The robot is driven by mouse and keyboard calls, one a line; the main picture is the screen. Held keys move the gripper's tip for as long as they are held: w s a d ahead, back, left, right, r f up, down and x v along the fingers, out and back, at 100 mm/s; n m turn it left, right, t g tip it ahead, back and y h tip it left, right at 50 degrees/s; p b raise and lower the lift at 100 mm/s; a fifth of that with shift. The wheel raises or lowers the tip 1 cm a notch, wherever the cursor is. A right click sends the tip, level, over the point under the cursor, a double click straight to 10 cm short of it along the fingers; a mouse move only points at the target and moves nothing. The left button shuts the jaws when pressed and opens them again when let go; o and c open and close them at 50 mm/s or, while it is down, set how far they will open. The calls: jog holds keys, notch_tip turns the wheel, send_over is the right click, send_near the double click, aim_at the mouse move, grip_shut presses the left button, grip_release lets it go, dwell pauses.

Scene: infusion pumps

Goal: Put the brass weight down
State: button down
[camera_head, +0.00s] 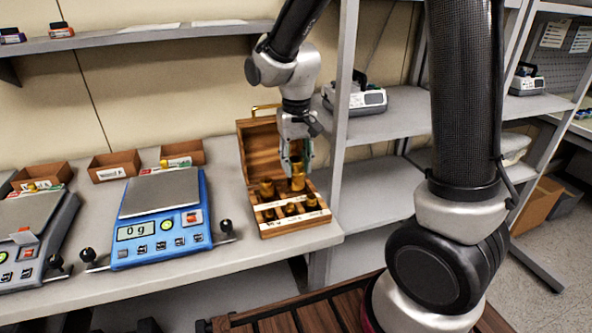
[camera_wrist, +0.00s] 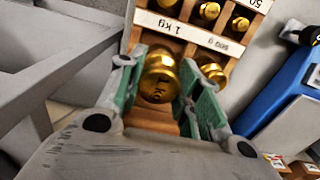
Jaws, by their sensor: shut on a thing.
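A brass weight (camera_head: 297,182) is between the fingers of my gripper (camera_head: 296,158), over the back right part of an open wooden weight case (camera_head: 265,232). In the wrist view the shiny brass weight (camera_wrist: 159,82) sits between the two green-padded fingers (camera_wrist: 163,92), which are shut on it. It is beside the case's "1 kg" label. I cannot tell whether its base touches the case floor. Several smaller brass weights (camera_head: 266,188) stand in the case. The lid (camera_head: 260,148) stands open behind.
A blue scale (camera_head: 160,215) reading 0 g stands left of the case, with an empty pan (camera_head: 160,192). A second scale (camera_head: 35,230) is at far left. Small brown bins (camera_head: 113,166) line the wall. A grey shelf post (camera_head: 342,120) rises close to the right of my gripper.

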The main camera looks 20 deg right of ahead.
jog(key=shift+f, duration=1.15)
jog(key=shift+f, duration=0.1)
jog(key=c, duration=1)
grip_release()
notch_tip(320, 180, up, 12)
jog(key=shift+r, duration=0.15)
jog(key=s+d+r+t, duration=0.1)
jog(key=s+d, duration=0.4)
jog(key=s, duration=0.1)
jog(key=s+d+r+t, duration=0.2)
jog(key=s+d, duration=0.3)
jog(key=s, duration=0.1)
jog(key=s+d+r+t, duration=0.1)
jog(key=s+d, duration=0.4)
jog(key=s, duration=0.2)
jog(key=shift+r, duration=0.4)
